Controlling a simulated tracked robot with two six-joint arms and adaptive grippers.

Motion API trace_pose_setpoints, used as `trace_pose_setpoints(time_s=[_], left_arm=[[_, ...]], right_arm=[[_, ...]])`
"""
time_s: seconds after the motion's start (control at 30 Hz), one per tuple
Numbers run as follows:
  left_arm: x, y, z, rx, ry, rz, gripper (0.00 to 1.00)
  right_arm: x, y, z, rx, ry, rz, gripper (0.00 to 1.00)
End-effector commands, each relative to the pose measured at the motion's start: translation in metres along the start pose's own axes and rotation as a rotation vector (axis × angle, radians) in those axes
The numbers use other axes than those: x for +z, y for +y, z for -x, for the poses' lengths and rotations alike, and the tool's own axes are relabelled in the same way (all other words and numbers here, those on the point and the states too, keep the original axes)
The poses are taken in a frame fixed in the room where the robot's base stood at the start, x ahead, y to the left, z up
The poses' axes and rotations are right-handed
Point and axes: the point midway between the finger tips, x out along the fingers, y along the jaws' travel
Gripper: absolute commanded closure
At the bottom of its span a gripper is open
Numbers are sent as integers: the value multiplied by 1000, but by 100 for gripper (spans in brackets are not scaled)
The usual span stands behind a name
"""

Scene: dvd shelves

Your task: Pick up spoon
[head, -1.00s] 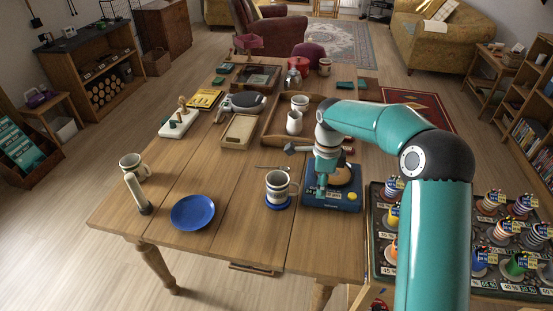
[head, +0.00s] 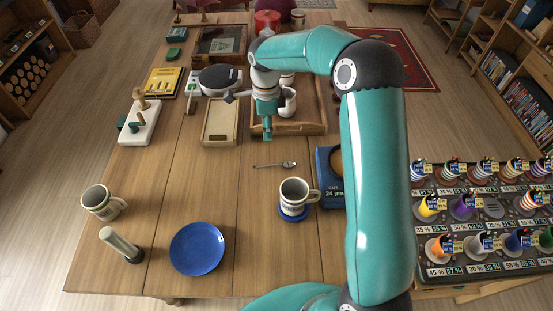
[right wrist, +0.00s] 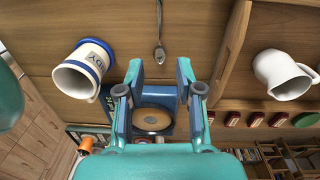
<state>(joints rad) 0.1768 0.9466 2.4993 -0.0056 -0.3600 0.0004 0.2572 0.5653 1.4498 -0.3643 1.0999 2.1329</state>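The small metal spoon (head: 275,165) lies on the wooden table (head: 200,190), behind the mug on the blue coaster. In the right wrist view the spoon (right wrist: 160,48) lies ahead of the fingertips, roughly in line with the gap between them. My right gripper (head: 267,134) points downward on the far side of the spoon, apart from it. In the right wrist view my right gripper (right wrist: 160,68) is open, with nothing between its fingers. My left gripper is not in view.
A mug (head: 294,195) stands close in front of the spoon. A blue scale (head: 328,180) is to the right, partly behind my arm. A wooden tray (head: 312,128) and a shallow box (head: 220,125) lie behind. A blue plate (head: 196,249) is front left. Table left of the spoon is clear.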

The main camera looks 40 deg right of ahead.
Motion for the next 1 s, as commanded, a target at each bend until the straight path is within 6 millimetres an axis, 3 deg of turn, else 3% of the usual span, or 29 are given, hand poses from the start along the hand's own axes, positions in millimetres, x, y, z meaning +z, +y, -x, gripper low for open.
trace_pose_setpoints(time_s=[0.4,0.77,1.0], left_arm=[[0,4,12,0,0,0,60],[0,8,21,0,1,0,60],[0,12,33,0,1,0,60]], right_arm=[[-10,1,-83,4,1,-18,64],[-14,1,-110,4,1,-19,64],[-17,1,-144,4,0,-19,64]])
